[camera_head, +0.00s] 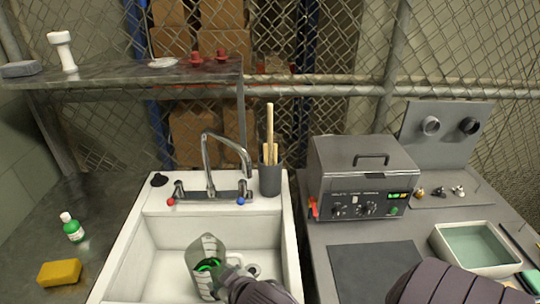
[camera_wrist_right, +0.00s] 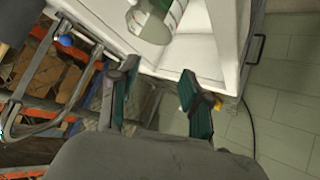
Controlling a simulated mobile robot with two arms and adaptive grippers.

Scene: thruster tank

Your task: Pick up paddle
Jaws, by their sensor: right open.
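In the head view, a long pale wooden handle, taken as the paddle (camera_head: 269,123), stands upright in a dark grey cup (camera_head: 270,178) at the sink's back right corner. Its lower end is hidden in the cup, beside a shorter wooden piece. My right gripper (camera_wrist_right: 158,82) is open and empty in the right wrist view. It is apart from the paddle, which does not show there.
The white sink (camera_head: 155,215) has a curved tap (camera_head: 208,165) left of the cup. A metal box device (camera_head: 362,172) stands close to the cup's right. A yellow sponge (camera_head: 60,273) and small green bottle (camera_head: 73,228) are on the left. A tray (camera_head: 437,245) sits right.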

